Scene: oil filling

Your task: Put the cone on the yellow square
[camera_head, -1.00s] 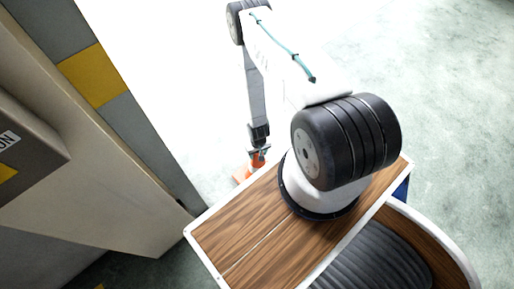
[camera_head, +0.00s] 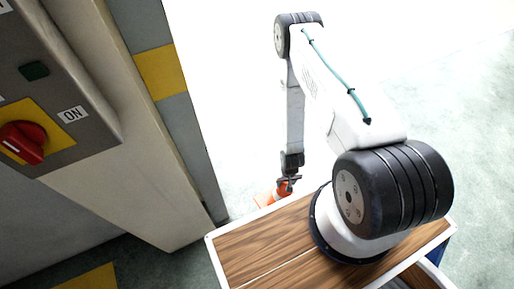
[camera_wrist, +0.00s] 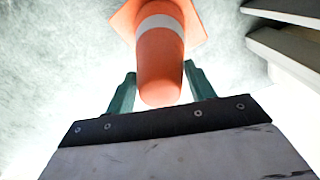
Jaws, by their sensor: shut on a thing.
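The orange cone (camera_head: 282,189) with a white band hangs from my gripper (camera_head: 288,181), just beyond the wooden top of my base. In the wrist view the cone (camera_wrist: 160,62) sits between the two green fingers of my gripper (camera_wrist: 160,78), which are shut on it near its narrow end. Its square orange base points away from the gripper. A yellow patch (camera_head: 88,279) lies on the dark floor at the lower left of the head view, cut off by the picture edge.
A grey control box (camera_head: 75,85) with a red knob (camera_head: 22,141) on a yellow plate is at the left. A beige post (camera_head: 150,190) stands beside it, with a grey and yellow striped strip (camera_head: 161,72). The bright floor beyond looks clear.

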